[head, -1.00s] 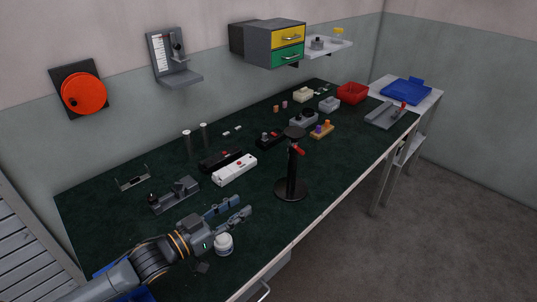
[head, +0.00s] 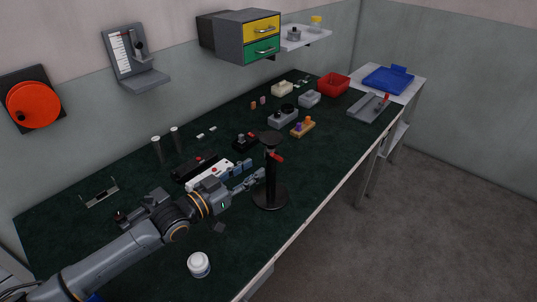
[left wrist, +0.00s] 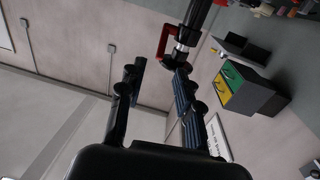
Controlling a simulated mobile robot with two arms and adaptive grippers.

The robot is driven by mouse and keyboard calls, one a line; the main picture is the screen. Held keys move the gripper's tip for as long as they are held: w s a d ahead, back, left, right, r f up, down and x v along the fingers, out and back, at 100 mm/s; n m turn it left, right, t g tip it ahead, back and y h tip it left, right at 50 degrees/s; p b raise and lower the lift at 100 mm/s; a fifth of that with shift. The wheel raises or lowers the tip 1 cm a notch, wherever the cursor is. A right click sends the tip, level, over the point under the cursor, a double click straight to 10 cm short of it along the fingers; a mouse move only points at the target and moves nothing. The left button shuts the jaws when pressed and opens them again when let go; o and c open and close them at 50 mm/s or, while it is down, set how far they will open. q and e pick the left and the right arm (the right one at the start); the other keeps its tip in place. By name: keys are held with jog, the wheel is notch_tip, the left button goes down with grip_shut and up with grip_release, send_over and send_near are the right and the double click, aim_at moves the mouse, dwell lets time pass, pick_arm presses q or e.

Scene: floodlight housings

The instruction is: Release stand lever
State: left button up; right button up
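The black stand (head: 269,196) stands upright on a round base near the front edge of the green bench. Its red lever (head: 276,157) sticks out near the top of the post, below the round black head. The red lever (left wrist: 165,42) also shows in the left wrist view, beside a silver section of the post. My left gripper (head: 256,171) is open, just left of the post and a little lower than the lever. In the left wrist view its fingers (left wrist: 158,72) are spread, with the stand beyond their tips. No contact is clear. My right gripper is not in view.
A white jar (head: 199,264) stands at the bench front. A white bar (head: 222,171) and black bar lie behind my left gripper. Orange-topped blocks (head: 303,127) and a red bin (head: 333,84) are farther right. The front strip right of the stand is clear.

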aim_at(275, 156)
pick_arm(q)
jog(key=p+x, duration=0.1)
jog(key=x, duration=0.6)
jog(key=shift+w, duration=0.25)
jog(key=shift+d, duration=0.1)
grip_shut()
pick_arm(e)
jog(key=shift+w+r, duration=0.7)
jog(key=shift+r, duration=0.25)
